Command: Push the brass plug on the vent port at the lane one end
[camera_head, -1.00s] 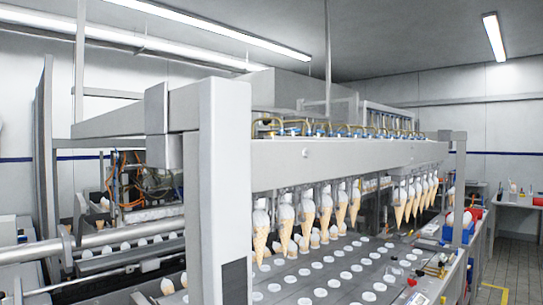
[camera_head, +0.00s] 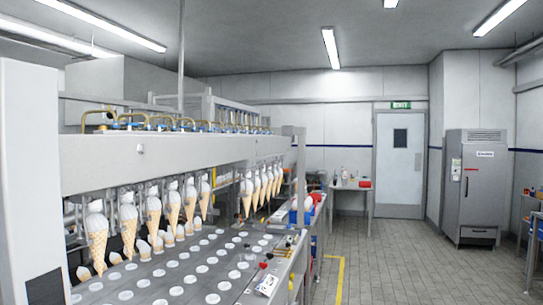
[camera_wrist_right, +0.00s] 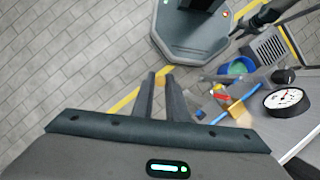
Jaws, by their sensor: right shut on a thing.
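My right gripper (camera_wrist_right: 161,82) shows in the right wrist view, its two dark fingers close together over the floor. The head view does not show either gripper. In the head view the cone machine (camera_head: 150,158) fills the left side, with brass-coloured bent pipes (camera_head: 95,118) along its top beam. I cannot pick out the brass plug or the vent port in either view.
Several cones (camera_head: 97,235) hang above the perforated lane plate (camera_head: 190,282). A round gauge (camera_wrist_right: 286,100) and a blue tub (camera_wrist_right: 237,67) are at the right in the wrist view. Open tiled floor (camera_head: 400,262) runs to a grey cabinet (camera_head: 474,190) and a door (camera_head: 400,165).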

